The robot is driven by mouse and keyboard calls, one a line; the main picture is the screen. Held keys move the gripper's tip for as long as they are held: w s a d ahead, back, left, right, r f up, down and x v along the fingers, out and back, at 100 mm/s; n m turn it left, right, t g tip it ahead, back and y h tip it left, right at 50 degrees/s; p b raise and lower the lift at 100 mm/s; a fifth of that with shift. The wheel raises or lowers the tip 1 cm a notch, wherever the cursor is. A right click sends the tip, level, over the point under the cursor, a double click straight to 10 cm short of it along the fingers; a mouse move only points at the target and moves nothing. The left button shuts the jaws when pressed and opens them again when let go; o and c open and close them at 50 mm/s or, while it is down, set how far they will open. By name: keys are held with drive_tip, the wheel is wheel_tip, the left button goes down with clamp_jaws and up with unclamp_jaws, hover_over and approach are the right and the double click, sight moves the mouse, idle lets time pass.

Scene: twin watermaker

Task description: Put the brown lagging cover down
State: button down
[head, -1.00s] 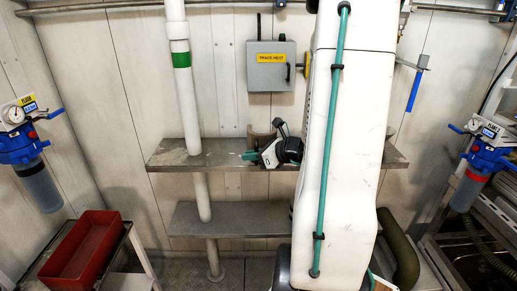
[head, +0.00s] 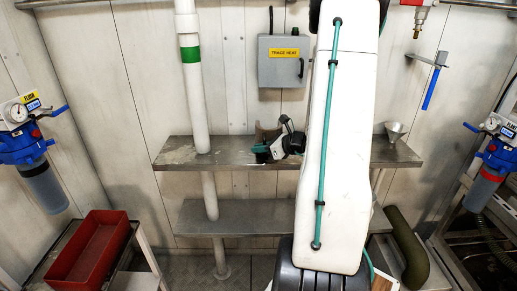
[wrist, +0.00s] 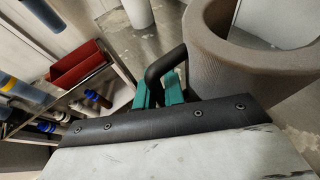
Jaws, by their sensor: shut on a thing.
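The brown lagging cover (head: 268,131) shows in the head view at the upper shelf, partly hidden behind my gripper (head: 264,149). In the wrist view the cover (wrist: 207,85) is a thick, curved, grey-brown shell at the upper right. Its black bent handle (wrist: 163,63) sits between the teal fingers of my gripper (wrist: 159,88), which are shut on it. The cover looks upright in the head view. Its lower edge is hidden there, so I cannot tell whether it touches the shelf.
The upper shelf (head: 235,152) carries a funnel (head: 395,131) at its right, and a white pipe (head: 190,90) passes at its left. A lower shelf (head: 240,218) is bare. A red tray (head: 90,250) stands at lower left. A grey trace heat box (head: 284,62) hangs above.

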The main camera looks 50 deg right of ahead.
drive_tip(key=c, duration=1.9)
unclamp_jaws()
drive_tip(key=shift+f, duration=0.2)
drive_tip(key=o, duration=0.4)
